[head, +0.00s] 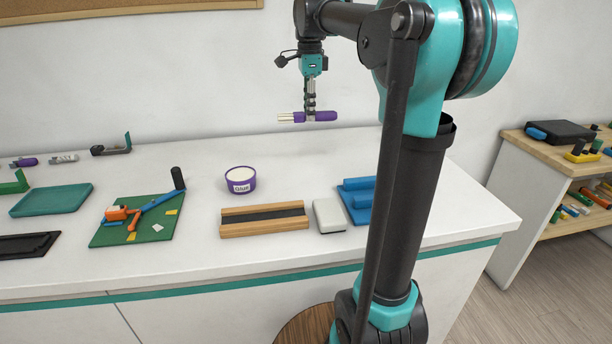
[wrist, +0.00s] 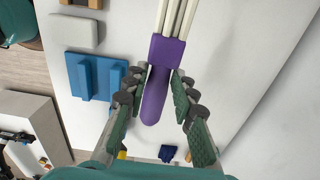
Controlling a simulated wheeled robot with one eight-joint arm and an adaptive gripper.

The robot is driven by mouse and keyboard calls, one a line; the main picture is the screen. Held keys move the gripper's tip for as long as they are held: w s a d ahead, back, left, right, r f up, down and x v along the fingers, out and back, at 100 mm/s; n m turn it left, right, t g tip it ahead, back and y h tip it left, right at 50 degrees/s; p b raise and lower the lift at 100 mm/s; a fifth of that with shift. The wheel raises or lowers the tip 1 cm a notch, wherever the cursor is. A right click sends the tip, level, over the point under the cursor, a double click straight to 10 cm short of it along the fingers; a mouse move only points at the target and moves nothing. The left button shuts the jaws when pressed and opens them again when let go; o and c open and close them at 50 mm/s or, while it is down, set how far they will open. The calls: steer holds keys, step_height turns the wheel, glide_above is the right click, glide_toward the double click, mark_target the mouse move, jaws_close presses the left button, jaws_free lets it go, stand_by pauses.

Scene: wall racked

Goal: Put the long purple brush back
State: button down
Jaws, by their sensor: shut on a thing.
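The long purple brush (head: 325,116) has a purple handle and pale bristles. My gripper (head: 310,113) is shut around its handle and holds it level, well above the white counter, with the bristles pointing left in the head view. In the wrist view the brush (wrist: 153,98) lies between the two green-padded fingers of my gripper (wrist: 160,72), with the bristles toward the top edge. The fingers hide part of the handle in the head view.
On the counter (head: 190,255) are a purple glue tub (head: 239,185), a wooden block with a dark groove (head: 264,225), a white eraser-like block (head: 328,216), a blue rack (head: 357,207), a green board (head: 108,234) and a teal tray (head: 50,200). The back strip below my gripper is clear.

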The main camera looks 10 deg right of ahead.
mark_target(309, 178)
step_height(309, 178, down, 20)
steer(key=shift+s+r, duration=0.1)
steer(key=shift+r, duration=0.1)
stand_by(0.5)
steer(key=c, duration=1.3)
jaws_free()
steer(key=shift+o, duration=0.2)
